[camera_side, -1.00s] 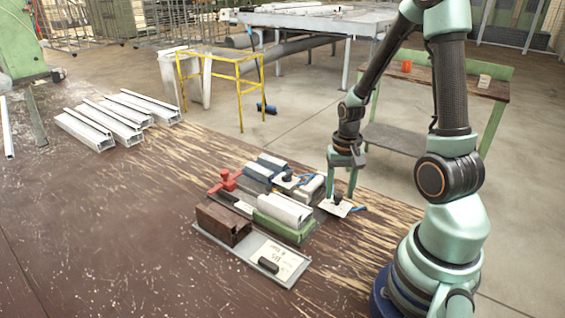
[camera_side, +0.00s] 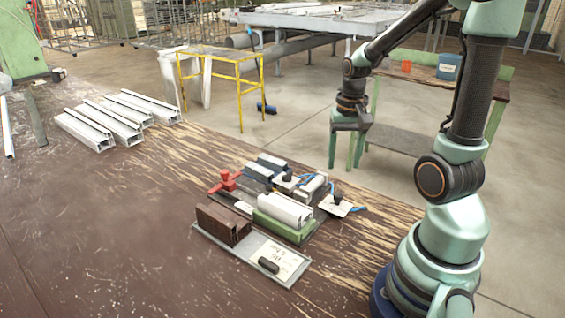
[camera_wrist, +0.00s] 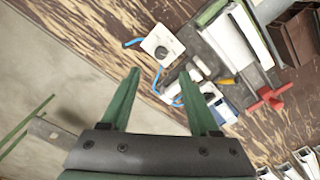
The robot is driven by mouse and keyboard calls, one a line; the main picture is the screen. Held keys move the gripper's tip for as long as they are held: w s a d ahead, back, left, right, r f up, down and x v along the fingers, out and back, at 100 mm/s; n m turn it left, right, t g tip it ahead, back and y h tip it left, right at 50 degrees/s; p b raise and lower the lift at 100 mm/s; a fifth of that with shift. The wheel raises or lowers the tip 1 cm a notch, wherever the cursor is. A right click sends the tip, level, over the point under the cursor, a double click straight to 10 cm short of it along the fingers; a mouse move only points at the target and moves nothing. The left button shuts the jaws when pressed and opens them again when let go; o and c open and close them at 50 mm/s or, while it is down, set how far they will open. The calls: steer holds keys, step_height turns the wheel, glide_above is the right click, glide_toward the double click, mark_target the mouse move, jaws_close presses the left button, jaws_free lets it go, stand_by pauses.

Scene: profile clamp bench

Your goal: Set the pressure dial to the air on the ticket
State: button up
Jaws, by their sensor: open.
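A white plate with a black knob (camera_side: 338,199) lies at the right end of the clamp fixture, with a blue hose by it. The same knob shows in the wrist view (camera_wrist: 162,51). A second white plate with a dark knob (camera_side: 287,178) sits further back. Which one is the pressure dial, and the knobs' settings, I cannot read. The ticket (camera_side: 286,257) lies on the grey tray at the front; its writing is too small to read. My gripper (camera_side: 343,165) is open and empty, pointing down above and apart from the right-hand knob; it also shows in the wrist view (camera_wrist: 162,78).
A white profile (camera_side: 284,208) lies on a green block beside a brown block (camera_side: 222,224). A red handled clamp (camera_side: 228,181) stands at the left. A black piece (camera_side: 268,265) lies on the tray. Several white profiles (camera_side: 115,120) lie back left.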

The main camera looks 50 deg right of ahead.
steer(key=shift+r, duration=1.35)
steer(key=w+a+r+n+t, duration=0.1)
steer(key=a+r+n, duration=0.3)
steer(key=a, duration=0.4)
steer(key=w+a+r+n+t, duration=0.1)
steer(key=a+r+n+t, duration=0.3)
steer(key=a+n, duration=0.2)
steer(key=a, duration=0.2)
steer(key=shift+w+a+r, duration=0.2)
steer(key=shift+w+a, duration=0.15)
